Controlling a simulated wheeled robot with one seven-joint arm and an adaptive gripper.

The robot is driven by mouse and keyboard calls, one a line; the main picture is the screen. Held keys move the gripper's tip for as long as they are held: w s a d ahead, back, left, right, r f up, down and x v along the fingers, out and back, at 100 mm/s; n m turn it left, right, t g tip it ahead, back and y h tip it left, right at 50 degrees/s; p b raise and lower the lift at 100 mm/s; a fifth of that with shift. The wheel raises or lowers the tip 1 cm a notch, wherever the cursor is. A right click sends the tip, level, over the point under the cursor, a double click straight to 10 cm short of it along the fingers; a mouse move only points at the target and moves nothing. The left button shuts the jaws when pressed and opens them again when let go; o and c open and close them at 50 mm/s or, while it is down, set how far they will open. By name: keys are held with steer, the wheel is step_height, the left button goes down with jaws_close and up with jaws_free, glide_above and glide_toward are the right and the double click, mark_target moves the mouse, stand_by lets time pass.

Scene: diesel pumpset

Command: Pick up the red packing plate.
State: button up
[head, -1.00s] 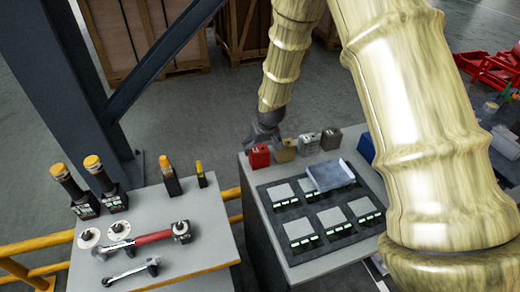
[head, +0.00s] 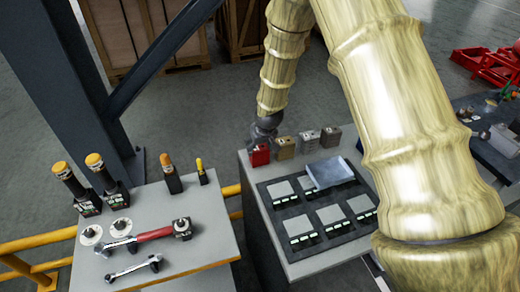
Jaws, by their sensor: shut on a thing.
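The red packing plate (head: 259,156) is a small upright red block at the back left corner of the grey bench (head: 249,205). My gripper (head: 262,141) comes down from above and behind it, with its fingers at the plate's top. The gripper is shut on the red plate, which stands at about bench-top height. The fingertips are small and partly hidden, and I cannot tell whether the plate still touches the bench.
A tan block (head: 285,147), a grey block (head: 309,142) and a brownish block (head: 331,137) stand in a row right of it. A dark tray (head: 272,206) with several grey plates lies in front. A tool table (head: 205,235) stands left, across a gap.

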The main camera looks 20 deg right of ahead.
mark_target(260, 149)
steer(key=shift+w+r, duration=0.1)
steer(key=shift+r+b, duration=0.75)
steer(key=shift+r, duration=0.05)
steer(key=shift+b+v, duration=0.55)
steer(key=shift+v, duration=0.3)
steer(key=s+d+b, duration=0.2)
steer(key=s, duration=0.5)
steer(key=s+d+r+b, duration=0.1)
steer(key=s+d+b, duration=0.1)
steer(key=s, duration=0.5)
steer(key=shift+s+d+r+b, duration=0.2)
steer(key=shift+d+r+b, duration=0.15)
steer(key=shift+d, duration=0.45)
